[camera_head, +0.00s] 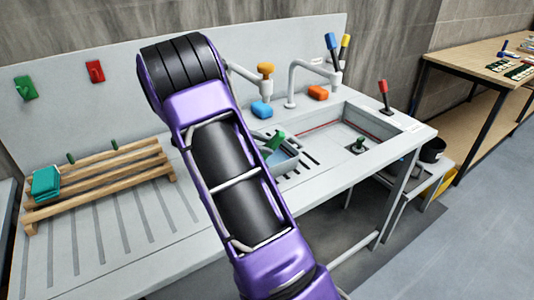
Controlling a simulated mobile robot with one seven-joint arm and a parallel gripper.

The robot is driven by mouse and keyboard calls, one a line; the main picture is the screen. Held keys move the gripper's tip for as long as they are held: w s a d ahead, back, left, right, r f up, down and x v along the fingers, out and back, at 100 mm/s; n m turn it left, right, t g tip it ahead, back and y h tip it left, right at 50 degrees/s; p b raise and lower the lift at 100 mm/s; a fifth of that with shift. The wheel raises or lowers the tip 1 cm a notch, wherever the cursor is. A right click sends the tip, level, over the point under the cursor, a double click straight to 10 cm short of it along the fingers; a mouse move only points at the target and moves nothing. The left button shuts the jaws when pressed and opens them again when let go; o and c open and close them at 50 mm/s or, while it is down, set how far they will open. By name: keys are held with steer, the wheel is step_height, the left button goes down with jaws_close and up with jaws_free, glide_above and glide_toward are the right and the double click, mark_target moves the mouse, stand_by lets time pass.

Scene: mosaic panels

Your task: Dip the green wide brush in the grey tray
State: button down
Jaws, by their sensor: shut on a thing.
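A green object (274,141) shows at the tray's left rear, tilted, just right of my arm. It may be part of the green wide brush, but its bristles cannot be seen. I cannot tell whether it touches the tray. My gripper is not visible; my arm's links cover the middle of the view.
A wooden rack (100,177) with teal cloths (46,183) stands left. The open sink basin (340,130) lies right. Upright tools, including a red-topped one (384,97), stand behind and beside it.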

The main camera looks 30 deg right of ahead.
steer(key=shift+d, duration=0.6)
steer(key=shift+a, duration=0.1)
steer(key=shift+a+p, duration=0.4)
steer(key=shift+a, duration=0.3)
steer(key=shift+r, duration=0.1)
step_height(320, 180, up, 10)
steer(key=shift+p, duration=0.35)
stand_by(0.4)
